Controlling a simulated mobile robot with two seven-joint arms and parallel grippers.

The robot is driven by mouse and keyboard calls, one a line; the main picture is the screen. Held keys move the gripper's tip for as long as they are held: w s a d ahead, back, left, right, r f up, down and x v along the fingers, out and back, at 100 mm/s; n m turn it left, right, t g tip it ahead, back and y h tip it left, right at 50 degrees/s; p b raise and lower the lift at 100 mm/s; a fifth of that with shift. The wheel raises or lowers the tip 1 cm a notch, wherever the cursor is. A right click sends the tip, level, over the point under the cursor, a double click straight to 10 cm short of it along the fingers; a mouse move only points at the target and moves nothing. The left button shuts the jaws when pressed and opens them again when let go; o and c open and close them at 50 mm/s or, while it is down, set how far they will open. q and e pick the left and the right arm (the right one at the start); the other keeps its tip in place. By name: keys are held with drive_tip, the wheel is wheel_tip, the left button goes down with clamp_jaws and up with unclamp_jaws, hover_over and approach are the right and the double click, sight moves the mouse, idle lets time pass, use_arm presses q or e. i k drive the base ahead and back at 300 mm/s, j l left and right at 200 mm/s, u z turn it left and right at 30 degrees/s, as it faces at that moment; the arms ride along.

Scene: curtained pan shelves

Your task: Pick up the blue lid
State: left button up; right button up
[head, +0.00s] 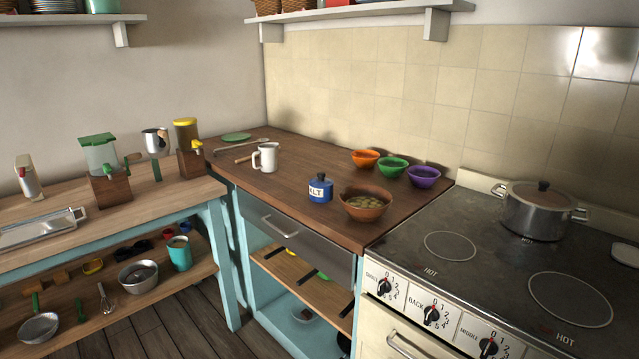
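A small blue jar (320,189) with a white label, its visible letters reading "LT", stands upright on the dark wooden counter. Its blue lid (320,178) appears to sit on top, with a small dark knob. An orange-brown bowl (366,208) with pale contents stands just right of the jar, close to it. Neither of my grippers is in view.
A white mug (266,157) stands left of the jar. Orange (366,160), green (394,168) and purple (424,177) bowls line the back. A steel pot (537,212) stands on the stove at right. The counter (285,192) is bare left of the jar.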

sight(320, 182)
drive_tip(key=i+z, duration=0.1)
drive_tip(key=z, duration=0.65)
drive_tip(key=i+j+z, duration=0.1)
drive_tip(key=j+z, duration=0.3)
drive_tip(key=i+j+z, duration=0.1)
drive_tip(key=j+z, duration=0.65)
drive_tip(key=j, duration=1.45)
drive_tip(key=i+z, duration=0.05)
drive_tip(key=i, duration=0.05)
